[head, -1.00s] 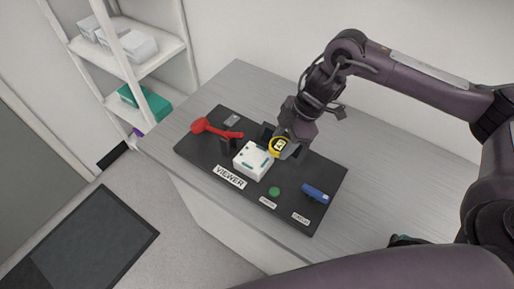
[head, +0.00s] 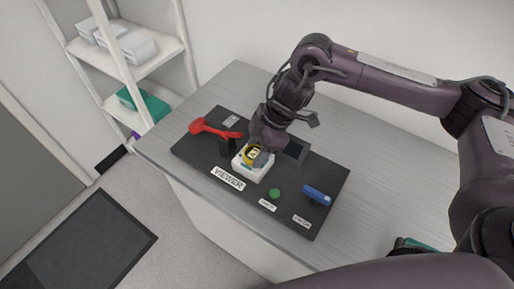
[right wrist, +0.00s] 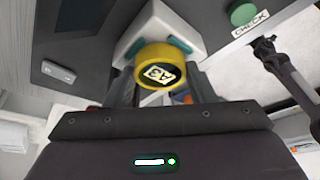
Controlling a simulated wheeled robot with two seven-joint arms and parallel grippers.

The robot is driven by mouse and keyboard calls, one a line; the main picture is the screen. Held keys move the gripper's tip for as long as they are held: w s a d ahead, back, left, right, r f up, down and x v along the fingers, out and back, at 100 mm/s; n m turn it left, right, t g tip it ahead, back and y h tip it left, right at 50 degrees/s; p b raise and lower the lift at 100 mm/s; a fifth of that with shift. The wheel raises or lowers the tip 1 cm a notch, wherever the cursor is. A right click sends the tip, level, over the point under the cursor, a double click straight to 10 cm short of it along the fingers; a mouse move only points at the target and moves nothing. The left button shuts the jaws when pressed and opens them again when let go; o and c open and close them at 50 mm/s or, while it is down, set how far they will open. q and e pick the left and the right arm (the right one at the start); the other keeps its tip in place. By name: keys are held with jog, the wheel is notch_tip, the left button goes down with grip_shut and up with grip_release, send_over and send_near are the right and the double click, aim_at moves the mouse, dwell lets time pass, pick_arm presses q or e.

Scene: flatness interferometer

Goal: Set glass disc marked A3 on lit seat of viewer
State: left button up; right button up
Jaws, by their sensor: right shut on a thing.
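The glass disc marked A3 (head: 254,154) has a yellow rim and a white label on a dark face. My right gripper (head: 262,150) is shut on it and holds it over the white viewer (head: 252,172). The disc also shows in the right wrist view (right wrist: 159,70), in front of the white viewer block (right wrist: 140,25) with its teal pads. Whether the disc touches the viewer I cannot tell. The gripper and disc hide much of the seat, and no light on it shows clearly.
On the black board (head: 200,160) are a red tool (head: 212,129), a green button (head: 274,193), a blue-handled part (head: 317,195) and a dark screen (head: 295,149). A white shelf (head: 150,65) stands at the left.

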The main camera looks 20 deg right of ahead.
jog(key=o, duration=1)
jog(key=shift+a, duration=0.1)
jog(key=v, duration=1.2)
jog(key=shift+r, duration=0.1)
